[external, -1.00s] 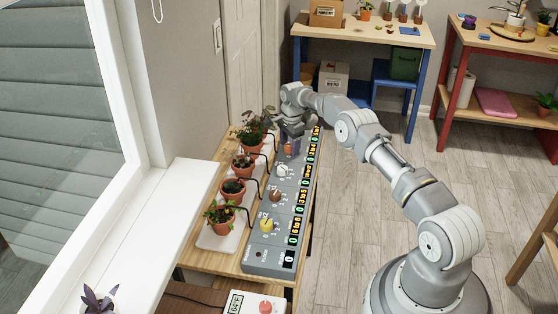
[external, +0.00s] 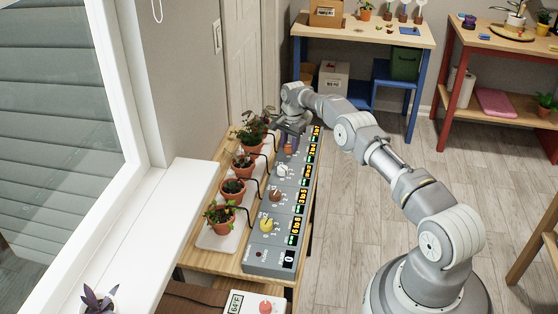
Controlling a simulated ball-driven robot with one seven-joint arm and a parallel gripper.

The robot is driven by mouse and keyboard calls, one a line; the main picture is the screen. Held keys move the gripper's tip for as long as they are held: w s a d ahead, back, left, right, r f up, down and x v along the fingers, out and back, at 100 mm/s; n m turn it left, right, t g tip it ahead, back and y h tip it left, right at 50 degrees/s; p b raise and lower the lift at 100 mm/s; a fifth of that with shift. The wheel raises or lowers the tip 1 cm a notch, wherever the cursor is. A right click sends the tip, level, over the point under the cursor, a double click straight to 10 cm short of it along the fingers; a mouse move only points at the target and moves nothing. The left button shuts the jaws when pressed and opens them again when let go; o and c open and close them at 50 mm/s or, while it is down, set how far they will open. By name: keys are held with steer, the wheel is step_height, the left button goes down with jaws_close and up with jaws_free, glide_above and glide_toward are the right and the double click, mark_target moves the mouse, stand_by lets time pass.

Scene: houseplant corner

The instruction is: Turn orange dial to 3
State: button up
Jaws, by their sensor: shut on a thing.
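A long grey control panel (external: 262,252) lies on the wooden table with a column of dials and lit displays. The orange dial (external: 288,149) is at the far end of the panel, partly hidden by my gripper. My gripper (external: 289,143) points down over it and is shut on it. The dial's pointer and the numbers around it are too small and covered to read. A white dial (external: 282,170), a brown dial (external: 275,195) and a yellow dial (external: 267,224) sit nearer along the panel.
Several potted plants (external: 233,186) stand in a row left of the panel, with thin black tubes reaching toward them. A white window sill (external: 165,225) is at the left. A box with a 64°F display (external: 236,303) is at the near end. Open floor lies to the right.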

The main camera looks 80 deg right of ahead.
steer(key=shift+d+n+b, duration=0.1)
steer(key=shift+n+b, duration=0.35)
steer(key=shift+n, duration=1.45)
steer(key=o, duration=1)
steer(key=shift+o, duration=0.2)
steer(key=r+p, duration=0.1)
steer(key=r, duration=0.3)
steer(key=r+p, duration=0.2)
steer(key=r, duration=0.2)
steer(key=shift+s, duration=0.2)
steer(key=shift+f, duration=0.1)
